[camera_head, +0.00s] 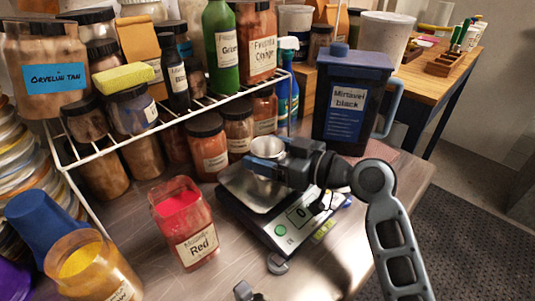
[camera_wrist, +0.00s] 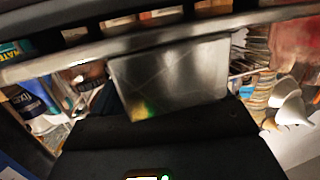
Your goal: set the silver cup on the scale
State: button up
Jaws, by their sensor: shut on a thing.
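The silver cup (camera_head: 264,187) is in the head view, upright, over the metal pan of the scale (camera_head: 291,230). My gripper (camera_head: 268,164) is shut on the cup from the right, gripping it around its upper part. The cup's pale rim shows just above the jaws. I cannot tell whether its base touches the pan. The scale's display and green button face the front; my gripper hides part of the scale. In the wrist view, a shiny grey surface (camera_wrist: 172,78) fills the middle, and I cannot tell whether it is cup or pan.
An open jar of red pigment (camera_head: 190,233) stands left of the scale. A white wire rack (camera_head: 165,122) with several jars and bottles stands behind. A lidded Minavel black container (camera_head: 348,105) stands at the back right.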

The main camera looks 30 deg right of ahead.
jog(key=shift+f, duration=0.7)
jog(key=o, duration=1.1)
jog(key=shift+s+f+b, duration=0.1)
jog(key=shift+f+b, duration=0.05)
jog(key=shift+b, duration=0.15)
jog(key=shift+r+p, duration=0.3)
jog(key=shift+p, duration=0.1)
jog(key=r+b+v, duration=0.1)
jog(key=v, duration=1.1)
jog(key=shift+r, duration=0.2)
